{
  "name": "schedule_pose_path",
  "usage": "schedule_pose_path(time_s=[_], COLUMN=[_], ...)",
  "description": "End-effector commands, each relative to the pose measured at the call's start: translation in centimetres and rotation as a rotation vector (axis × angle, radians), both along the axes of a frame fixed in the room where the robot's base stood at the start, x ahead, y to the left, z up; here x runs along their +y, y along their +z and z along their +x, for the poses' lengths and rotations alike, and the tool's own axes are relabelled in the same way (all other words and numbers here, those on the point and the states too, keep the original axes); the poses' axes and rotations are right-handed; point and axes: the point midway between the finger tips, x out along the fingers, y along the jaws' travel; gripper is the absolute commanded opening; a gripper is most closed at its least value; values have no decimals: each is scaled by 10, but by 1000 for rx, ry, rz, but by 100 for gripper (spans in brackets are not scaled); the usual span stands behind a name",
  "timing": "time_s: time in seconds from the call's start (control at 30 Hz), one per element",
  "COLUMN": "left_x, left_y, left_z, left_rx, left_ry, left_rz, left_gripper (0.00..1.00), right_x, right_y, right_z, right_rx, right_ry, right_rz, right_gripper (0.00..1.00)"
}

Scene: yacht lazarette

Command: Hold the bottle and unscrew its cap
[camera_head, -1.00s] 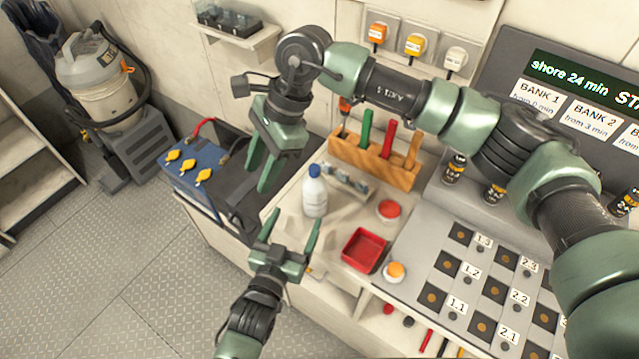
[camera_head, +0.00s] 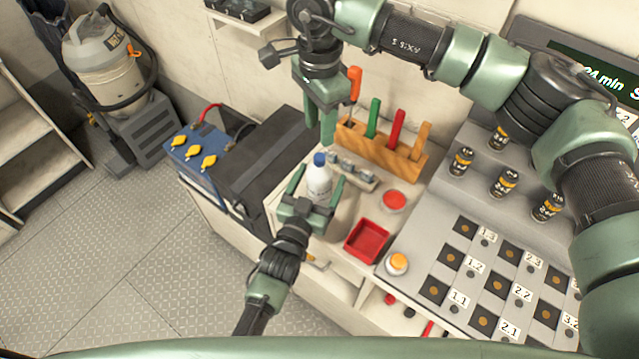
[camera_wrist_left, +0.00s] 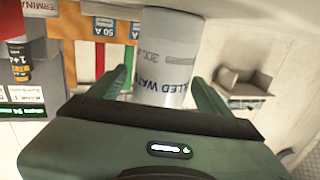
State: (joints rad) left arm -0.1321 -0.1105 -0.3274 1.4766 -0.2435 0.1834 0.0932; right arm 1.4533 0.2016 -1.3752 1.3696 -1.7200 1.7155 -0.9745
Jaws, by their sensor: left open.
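The white bottle (camera_head: 320,181) stands upright on the counter, its blue cap (camera_head: 319,158) on top. My left gripper (camera_head: 317,180) is open, with one finger on each side of the bottle's body. In the left wrist view the bottle (camera_wrist_left: 166,55), with printed lettering, stands between the open fingers, with a gap visible on the right. My right gripper (camera_head: 321,130) points down above and behind the bottle, apart from the cap. Its fingers appear close together from this angle, and I cannot tell how far apart they are.
A wooden tool block (camera_head: 383,155) with coloured handles stands behind the bottle. A red tray (camera_head: 367,241), a red round lid (camera_head: 394,200) and an orange-capped jar (camera_head: 397,263) are to the right. A blue battery (camera_head: 193,167) with yellow caps is at the left.

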Motion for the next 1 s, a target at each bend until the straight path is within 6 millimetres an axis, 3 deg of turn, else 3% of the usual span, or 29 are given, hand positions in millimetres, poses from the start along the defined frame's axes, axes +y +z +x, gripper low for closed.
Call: schedule_pose_path(time_s=[0.23, 0.5, 0.53, 0.77, 1.0], left_x=[0, 0, 0, 0, 0], left_y=[0, 0, 0, 0, 0], left_z=[1, 1, 1, 1, 1], left_rx=[0, 0, 0, 0, 0], left_ry=[0, 0, 0, 0, 0], left_rz=[0, 0, 0, 0, 0], left_gripper=[79, 4, 0, 0, 0], right_x=[0, 0, 0, 0, 1], right_y=[0, 0, 0, 0, 0], right_z=[0, 0, 0, 0, 0], right_rx=[1, 1, 1, 0, 1], right_ry=[0, 0, 0, -41, -395], right_rz=[1, 1, 1, 1, 2], right_gripper=[40, 40, 40, 40, 40])
